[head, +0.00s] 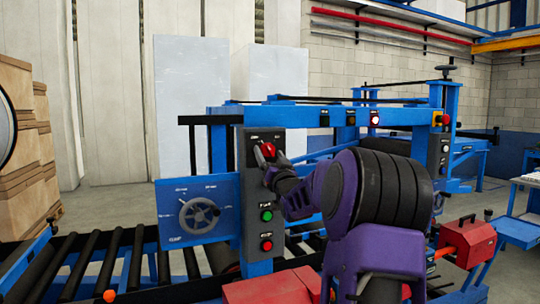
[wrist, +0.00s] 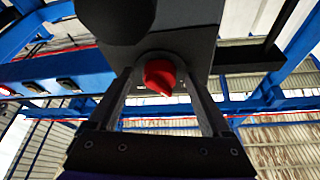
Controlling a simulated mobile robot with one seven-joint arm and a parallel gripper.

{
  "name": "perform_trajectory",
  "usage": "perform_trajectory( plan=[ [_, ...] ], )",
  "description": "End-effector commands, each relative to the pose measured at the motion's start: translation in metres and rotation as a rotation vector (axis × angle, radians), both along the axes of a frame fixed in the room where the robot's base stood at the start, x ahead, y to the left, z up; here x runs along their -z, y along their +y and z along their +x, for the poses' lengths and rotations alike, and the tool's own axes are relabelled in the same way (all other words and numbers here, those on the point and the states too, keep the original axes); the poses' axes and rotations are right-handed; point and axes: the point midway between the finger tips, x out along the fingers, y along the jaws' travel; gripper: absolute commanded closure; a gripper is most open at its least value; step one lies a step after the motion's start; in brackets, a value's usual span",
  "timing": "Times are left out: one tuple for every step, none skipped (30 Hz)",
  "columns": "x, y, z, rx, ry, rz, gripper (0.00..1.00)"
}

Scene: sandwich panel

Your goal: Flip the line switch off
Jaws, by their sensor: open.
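The line switch, a red rotary knob (head: 268,150), is on the upper part of a dark grey control panel (head: 264,205). In the wrist view the red knob (wrist: 160,76) shows between the fingers, its pointed end tilted toward the lower right. My gripper (head: 269,156) is at the panel with its fingers on either side of the knob. In the wrist view my gripper (wrist: 165,85) is open, with a visible gap on both sides of the knob. The labels by the knob are too small to read.
Below the knob are a green button (head: 266,215) and a red button (head: 266,245). A blue plate with a handwheel (head: 199,215) is to the left. A roller conveyor (head: 90,270) runs at lower left. A red block (head: 467,240) is at right.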

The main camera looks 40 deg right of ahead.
Motion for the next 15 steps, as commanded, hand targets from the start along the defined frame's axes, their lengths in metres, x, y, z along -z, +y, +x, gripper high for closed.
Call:
perform_trajectory(
  plan=[
    [0.0001,0.0001,0.0,0.0,0.0,0.0,0.17],
    [0.0001,0.0001,0.0,0.0,0.0,0.0,0.17],
    [0.0001,0.0002,-0.0001,0.0,0.0,0.0,0.17],
    [0.0001,0.0002,-0.0001,0.0,0.0,0.0,0.17],
    [0.0001,0.0002,-0.0002,0.0,0.0,0.0,0.23],
    [0.0001,0.0002,-0.0002,0.0,0.0,0.0,0.3],
    [0.0001,0.0002,-0.0002,0.0,0.0,0.0,0.35],
    [0.0001,0.0002,-0.0002,0.0,0.0,0.0,0.41],
    [0.0001,0.0001,-0.0004,0.0,0.0,0.0,0.48],
    [0.0001,0.0002,-0.0003,0.0,0.0,0.0,0.53],
    [0.0001,0.0002,-0.0003,0.0,0.0,0.0,0.59],
    [0.0001,0.0001,-0.0004,0.0,0.0,0.0,0.66],
    [0.0001,0.0001,-0.0004,0.0,0.0,0.0,0.71],
    [0.0001,0.0001,-0.0004,0.0,0.0,0.0,0.77],
    [0.0,0.0002,-0.0004,0.0,0.0,0.0,0.84]
  ],
)
